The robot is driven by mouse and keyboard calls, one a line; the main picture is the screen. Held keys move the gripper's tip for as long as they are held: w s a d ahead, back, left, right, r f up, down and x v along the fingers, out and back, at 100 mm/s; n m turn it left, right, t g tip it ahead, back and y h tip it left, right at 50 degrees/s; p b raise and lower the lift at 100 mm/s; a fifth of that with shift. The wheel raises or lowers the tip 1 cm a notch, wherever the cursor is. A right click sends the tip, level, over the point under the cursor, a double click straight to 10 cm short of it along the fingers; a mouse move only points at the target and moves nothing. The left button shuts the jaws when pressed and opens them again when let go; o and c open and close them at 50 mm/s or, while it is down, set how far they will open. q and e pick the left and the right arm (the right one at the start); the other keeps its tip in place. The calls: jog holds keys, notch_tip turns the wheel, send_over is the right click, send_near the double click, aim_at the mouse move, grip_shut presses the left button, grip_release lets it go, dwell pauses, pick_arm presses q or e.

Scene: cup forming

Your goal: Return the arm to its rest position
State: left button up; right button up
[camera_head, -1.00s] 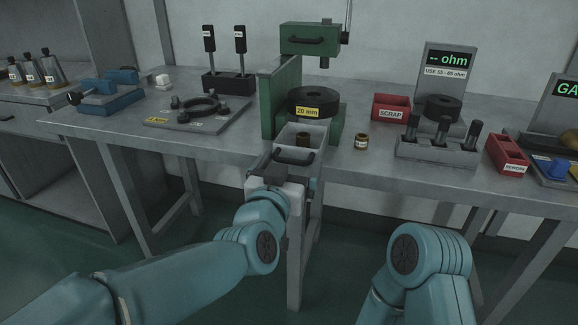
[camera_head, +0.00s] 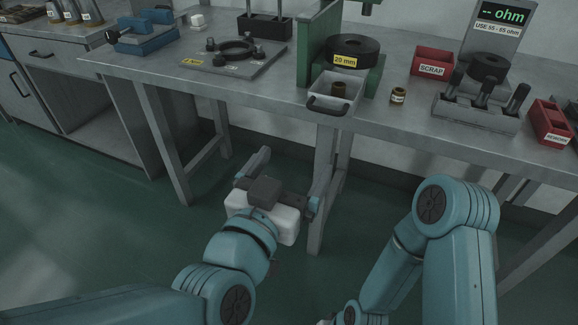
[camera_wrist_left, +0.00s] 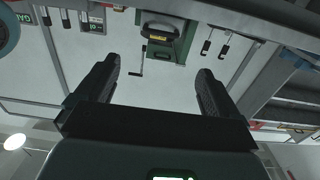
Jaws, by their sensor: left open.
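My left gripper (camera_head: 292,168) is open and empty in the head view. It is in front of the workbench (camera_head: 210,95), below the tabletop edge, with its two fingers spread apart. In the left wrist view, which looks upside down, the same gripper (camera_wrist_left: 158,68) shows two dark fingers wide apart with nothing between them. My right arm comes up at the lower right of the head view, bent.
A green press (camera_head: 318,45) stands on the bench. Its grey drawer (camera_head: 322,100) sticks out over the edge, with a small brown cup (camera_head: 340,88) inside. A jar (camera_head: 398,96), a red scrap bin (camera_head: 432,62) and a tester (camera_head: 492,40) stand to the right. Bench legs are close to my left gripper.

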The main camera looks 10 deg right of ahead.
pick_arm(q)
jog(key=shift+s+a, duration=0.1)
jog(key=shift+s, duration=0.05)
dwell(0.3)
jog(key=w+a+f+n+g+y, duration=0.1)
jog(key=w+a+f+y, duration=0.1)
jog(key=w+a+f, duration=0.3)
jog(key=w+a+f+n+y, duration=0.2)
jog(key=a+f, duration=0.1)
jog(key=f, duration=0.3)
jog(key=a+f+n+g+y, duration=0.1)
jog(key=a+f+g+y, duration=0.1)
jog(key=a+f, duration=0.5)
jog(key=a+f+n+g+y, duration=0.1)
jog(key=a+f+g, duration=0.15)
jog(key=f, duration=0.95)
jog(key=s+a+f+n+g, duration=0.2)
jog(key=s+a+f+g, duration=0.25)
jog(key=s+f, duration=0.7)
jog(key=s+d+f+n+g, duration=0.2)
jog(key=s+f+g, duration=0.3)
jog(key=s, duration=0.4)
notch_tip(320, 180, up, 29)
jog(key=h+p, duration=0.1)
jog(key=p, duration=2.9)
jog(key=shift+s+d, duration=0.25)
jog(key=shift+d, duration=0.2)
